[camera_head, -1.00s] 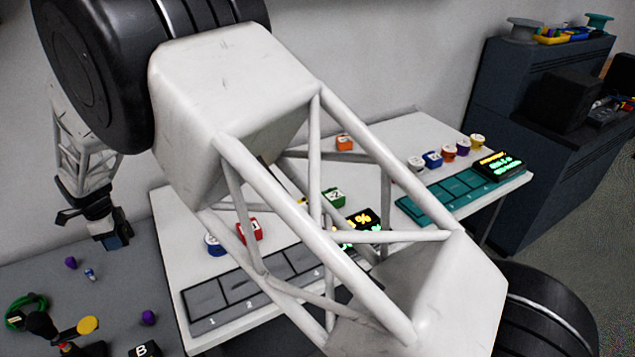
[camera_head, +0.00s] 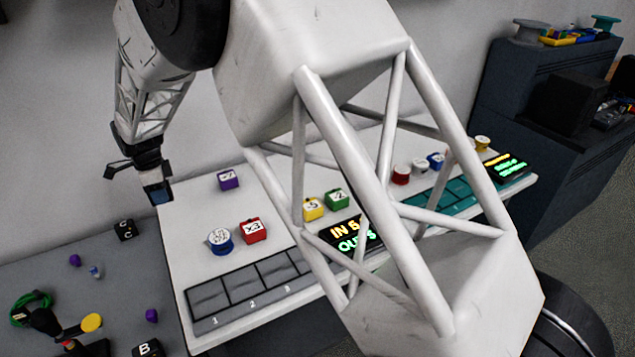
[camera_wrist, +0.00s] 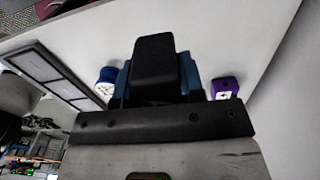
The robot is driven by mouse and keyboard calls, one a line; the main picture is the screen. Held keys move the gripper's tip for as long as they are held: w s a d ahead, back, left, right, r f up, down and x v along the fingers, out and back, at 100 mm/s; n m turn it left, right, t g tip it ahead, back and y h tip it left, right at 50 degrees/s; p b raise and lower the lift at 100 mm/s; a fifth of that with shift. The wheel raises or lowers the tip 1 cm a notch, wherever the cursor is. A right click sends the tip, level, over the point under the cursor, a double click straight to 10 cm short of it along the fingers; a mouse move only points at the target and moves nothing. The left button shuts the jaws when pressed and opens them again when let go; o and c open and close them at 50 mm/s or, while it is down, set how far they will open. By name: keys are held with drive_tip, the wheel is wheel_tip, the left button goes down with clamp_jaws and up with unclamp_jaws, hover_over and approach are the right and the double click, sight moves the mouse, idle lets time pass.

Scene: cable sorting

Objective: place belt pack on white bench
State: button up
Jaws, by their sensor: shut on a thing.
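My gripper (camera_head: 150,180) is at the upper left in the head view, pointing down and shut on a dark blue, boxy thing, the belt pack (camera_head: 160,196). In the wrist view the belt pack (camera_wrist: 190,76) shows as blue edges beside a black finger, which hides most of it. The white bench (camera_head: 187,232) spans the middle of the head view. The belt pack appears near its far left corner, raised above the surface. The bench top (camera_wrist: 235,38) also fills much of the wrist view beneath the gripper.
On the bench stand a purple block (camera_head: 229,180), a blue-and-white round piece (camera_head: 220,241), a red x3 block (camera_head: 253,231) and a grey slotted tray (camera_head: 212,298). A black C cube (camera_head: 125,230) is on the grey table. My arm hides part of the bench.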

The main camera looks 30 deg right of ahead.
drive_tip(key=shift+n, duration=0.3)
drive_tip(key=d+f, duration=0.1)
drive_tip(key=d, duration=0.2)
drive_tip(key=d+f, duration=0.1)
drive_tip(key=d, duration=0.3)
drive_tip(key=d+f, duration=0.1)
drive_tip(key=d, duration=0.2)
drive_tip(key=shift+s+d+f, duration=0.1)
drive_tip(key=shift+d+f, duration=0.15)
drive_tip(key=shift+f, duration=0.8)
hover_over(191, 189)
drive_tip(key=shift+f, duration=0.7)
drive_tip(key=shift+f, duration=0.1)
drive_tip(key=shift+f, duration=1.65)
